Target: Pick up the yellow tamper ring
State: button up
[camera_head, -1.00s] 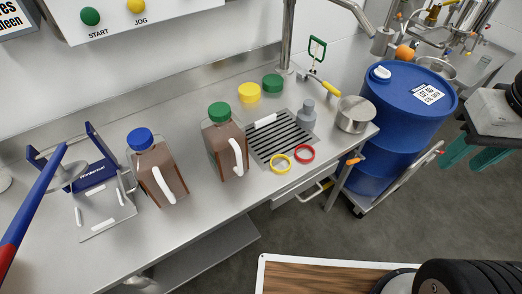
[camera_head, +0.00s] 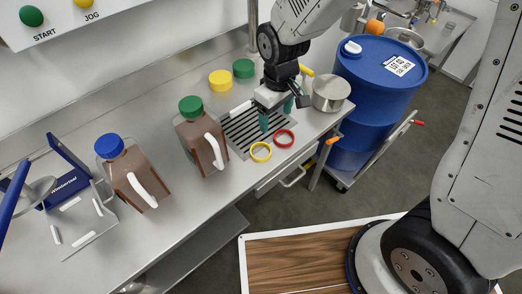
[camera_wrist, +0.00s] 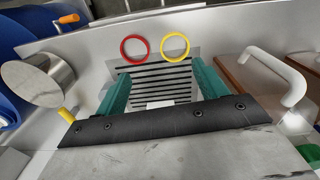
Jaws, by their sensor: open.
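The yellow tamper ring (camera_head: 261,152) lies flat on the steel counter, near its front edge and in front of the dark drain grate (camera_head: 243,130). A red ring (camera_head: 284,138) lies just right of it. In the wrist view the yellow ring (camera_wrist: 174,47) is right of the red ring (camera_wrist: 134,48), both beyond the fingertips. My gripper (camera_head: 276,118) is above the grate, behind the rings, with teal fingers apart. In the wrist view my gripper (camera_wrist: 160,88) is open and empty, with the slatted grate between its fingers.
Two brown jugs, one green-capped (camera_head: 201,140) and one blue-capped (camera_head: 131,172), stand left of the ring. A yellow lid (camera_head: 220,80) and green lid (camera_head: 243,68) are behind. A metal pot (camera_head: 331,93) stands right, near the blue drum (camera_head: 372,105).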

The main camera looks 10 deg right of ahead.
jog(key=n, duration=0.1)
send_near(262, 153)
notch_tip(262, 153, down, 7)
jog(key=shift+r, duration=0.1)
jog(key=c, duration=0.7)
